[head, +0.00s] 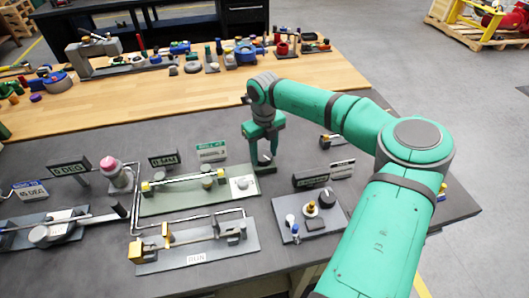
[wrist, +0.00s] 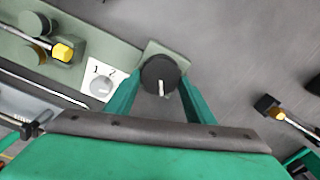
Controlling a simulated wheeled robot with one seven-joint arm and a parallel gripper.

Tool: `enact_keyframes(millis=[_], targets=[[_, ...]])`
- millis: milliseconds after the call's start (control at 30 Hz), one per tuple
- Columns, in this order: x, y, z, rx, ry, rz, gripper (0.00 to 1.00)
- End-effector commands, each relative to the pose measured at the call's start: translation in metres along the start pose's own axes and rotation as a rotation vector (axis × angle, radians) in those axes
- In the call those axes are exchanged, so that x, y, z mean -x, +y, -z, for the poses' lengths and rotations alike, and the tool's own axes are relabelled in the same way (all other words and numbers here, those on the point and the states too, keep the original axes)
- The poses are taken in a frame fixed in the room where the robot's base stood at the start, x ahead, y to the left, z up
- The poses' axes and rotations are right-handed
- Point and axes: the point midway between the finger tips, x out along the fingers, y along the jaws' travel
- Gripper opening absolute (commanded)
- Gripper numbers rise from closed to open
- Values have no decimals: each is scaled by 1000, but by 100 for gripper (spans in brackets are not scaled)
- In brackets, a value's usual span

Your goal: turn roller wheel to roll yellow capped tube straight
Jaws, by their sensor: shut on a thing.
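The roller wheel (wrist: 160,75) is a dark round knob with a pale pointer line, on a small tab at the end of the green plate (head: 150,206). In the wrist view it sits between the two green fingers of my gripper (wrist: 162,92). In the head view my gripper (head: 264,160) reaches down over the wheel and mostly hides it. My gripper is shut on the wheel. The yellow capped tube (head: 185,180) lies across roller supports on the plate. One yellow cap (wrist: 62,52) shows in the wrist view. I cannot tell how straight the tube is.
A white dial marked 1 and 2 (wrist: 101,86) is beside the wheel. A dark display (head: 164,160) and a green sign (head: 211,151) stand behind the plate. A grey knob panel (head: 309,218) is at the front right. Another tube fixture (head: 197,250) lies in front.

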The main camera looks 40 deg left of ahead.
Motion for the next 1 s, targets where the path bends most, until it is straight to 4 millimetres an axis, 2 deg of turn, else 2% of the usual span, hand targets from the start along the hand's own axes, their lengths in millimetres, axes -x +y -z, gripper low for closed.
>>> enact_keyframes(millis=[1000], targets=[[1,4,-4,-966,-4,0,26]])
